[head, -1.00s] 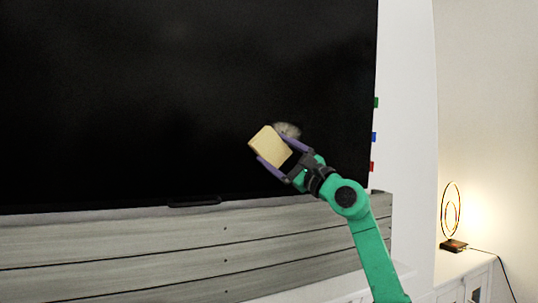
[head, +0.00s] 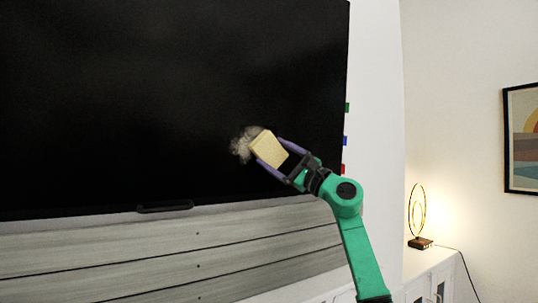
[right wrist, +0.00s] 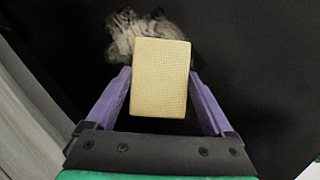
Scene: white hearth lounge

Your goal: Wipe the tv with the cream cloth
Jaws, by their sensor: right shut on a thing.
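The tv (head: 150,90) is a large black screen on the wall, filling the upper left of the head view. A pale smudge (head: 241,146) shows on its lower right part, and it also shows in the right wrist view (right wrist: 130,32). My right gripper (head: 271,153) is shut on the cream cloth (head: 267,149), a folded yellowish block with a woven surface. The cloth (right wrist: 160,78) sits between the purple fingers in the right wrist view, in front of the screen and overlapping the smudge's edge. I cannot tell whether it touches the screen. My left gripper is not in view.
Grey wood planks (head: 150,255) run below the tv. A lit ring lamp (head: 418,215) stands on a white cabinet (head: 430,268) at the right. A framed picture (head: 521,138) hangs on the right wall.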

